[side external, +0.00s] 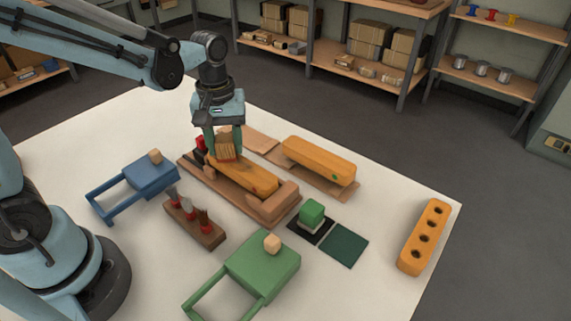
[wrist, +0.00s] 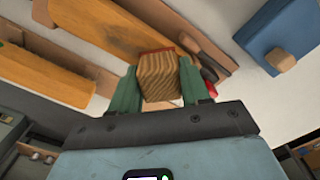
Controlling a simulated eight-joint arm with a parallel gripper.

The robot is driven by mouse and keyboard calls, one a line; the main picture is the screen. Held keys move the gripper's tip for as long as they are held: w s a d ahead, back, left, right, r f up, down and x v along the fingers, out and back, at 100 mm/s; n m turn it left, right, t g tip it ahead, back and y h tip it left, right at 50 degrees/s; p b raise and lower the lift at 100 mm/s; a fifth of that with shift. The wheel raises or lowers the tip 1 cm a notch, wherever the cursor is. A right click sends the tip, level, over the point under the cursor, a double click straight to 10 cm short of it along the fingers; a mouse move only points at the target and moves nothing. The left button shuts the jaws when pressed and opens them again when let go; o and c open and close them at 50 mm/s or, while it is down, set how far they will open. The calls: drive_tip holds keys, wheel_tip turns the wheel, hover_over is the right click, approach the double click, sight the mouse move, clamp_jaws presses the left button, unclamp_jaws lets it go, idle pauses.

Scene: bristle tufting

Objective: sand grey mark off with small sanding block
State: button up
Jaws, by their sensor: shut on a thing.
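My gripper (wrist: 157,80) is shut on a small wooden sanding block (wrist: 160,76) with ridged grain and a red-brown far edge. In the side external view, the block (side external: 227,147) is between the green fingers, over the far left end of an orange wooden bar (side external: 247,180). The bar also shows in the wrist view (wrist: 120,25), running up-left from the block. I cannot tell whether block and bar touch. I cannot make out a grey mark.
A second orange bar (side external: 318,160) lies on a board at right. A blue tool (side external: 150,178), a brush rack (side external: 195,222) and a green tool (side external: 262,263) stand nearby. A green block (side external: 312,211), a dark green sheet (side external: 344,245) and a holed orange bar (side external: 424,237) are to the right.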

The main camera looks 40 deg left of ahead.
sight(220, 137)
drive_tip(key=shift+a+r, duration=0.15)
drive_tip(key=shift+a, duration=0.4)
drive_tip(key=shift+r, duration=4)
drive_tip(key=shift+f, duration=0.15)
